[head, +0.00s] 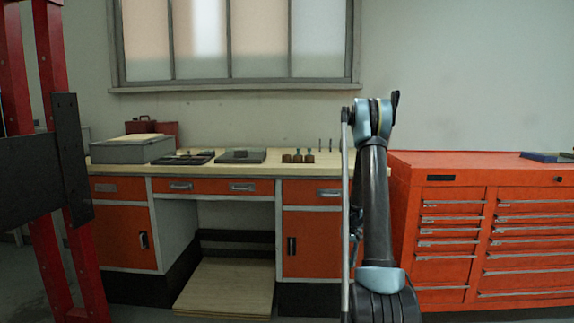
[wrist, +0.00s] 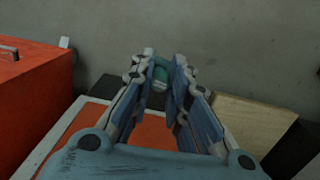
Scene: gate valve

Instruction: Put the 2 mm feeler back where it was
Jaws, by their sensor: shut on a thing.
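In the wrist view my gripper (wrist: 160,75) is shut on a small teal-green piece (wrist: 160,69), which looks like a feeler's handle. Its size marking cannot be read, and the rest of it is hidden by the fingers. In the head view a small brown block (head: 297,158) stands on the workbench (head: 250,170), with small upright pieces, at least one teal-topped, on it. They are too small to tell apart. My gripper cannot be made out in the head view, where my raised arm stands in front of the bench's right end.
A dark tray (head: 241,156), a flat black tray (head: 187,158) and a grey box (head: 133,150) lie further left. A red tool cabinet (head: 470,225) is at right. A wooden pallet (head: 225,287) lies below the bench.

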